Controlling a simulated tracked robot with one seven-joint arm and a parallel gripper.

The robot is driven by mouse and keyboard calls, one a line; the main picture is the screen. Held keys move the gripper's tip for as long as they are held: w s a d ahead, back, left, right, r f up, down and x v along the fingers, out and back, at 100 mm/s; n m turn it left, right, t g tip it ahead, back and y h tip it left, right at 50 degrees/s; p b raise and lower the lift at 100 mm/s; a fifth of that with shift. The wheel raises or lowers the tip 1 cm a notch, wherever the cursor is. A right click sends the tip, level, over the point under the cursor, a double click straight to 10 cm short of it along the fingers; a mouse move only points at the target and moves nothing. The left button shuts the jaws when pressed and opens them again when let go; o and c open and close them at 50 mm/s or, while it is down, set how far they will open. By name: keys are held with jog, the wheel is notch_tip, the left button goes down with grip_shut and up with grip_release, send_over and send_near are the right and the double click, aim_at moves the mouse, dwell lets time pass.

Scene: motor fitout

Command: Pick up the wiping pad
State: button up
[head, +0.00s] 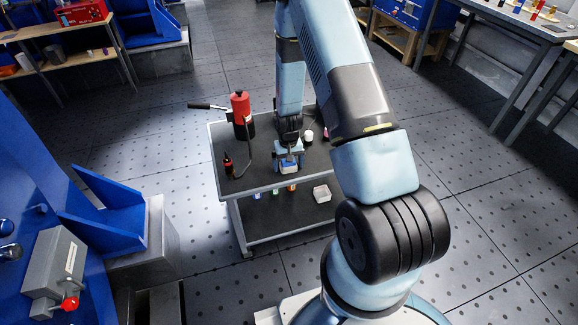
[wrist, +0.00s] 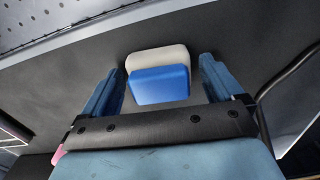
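The wiping pad is a small block with a blue body (wrist: 160,85) and a pale cream layer (wrist: 157,56). It lies on the dark top of the grey cart (head: 258,183). In the wrist view it sits between the two blue fingers of my gripper (wrist: 161,68), with a visible gap on each side. My gripper is open and not closed on it. In the head view my gripper (head: 289,157) is low over the cart top, and part of the pad (head: 288,168) shows beneath it. My gripper hides some of the pad there.
A red and black bottle-like tool (head: 241,108) with a thin bent hose stands left of my gripper. A white-topped jar (head: 308,136) stands right.

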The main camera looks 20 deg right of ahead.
jog(key=c, duration=1)
jog(key=shift+r, duration=0.1)
jog(key=shift+r, duration=0.2)
notch_tip(320, 180, up, 2)
jog(key=shift+r, duration=0.1)
jog(key=s+r, duration=0.3)
jog(key=s, duration=0.1)
jog(key=s+r, duration=0.3)
jog(key=s, duration=0.2)
jog(key=s+r, duration=0.4)
jog(key=s, duration=0.1)
jog(key=shift+r, duration=0.1)
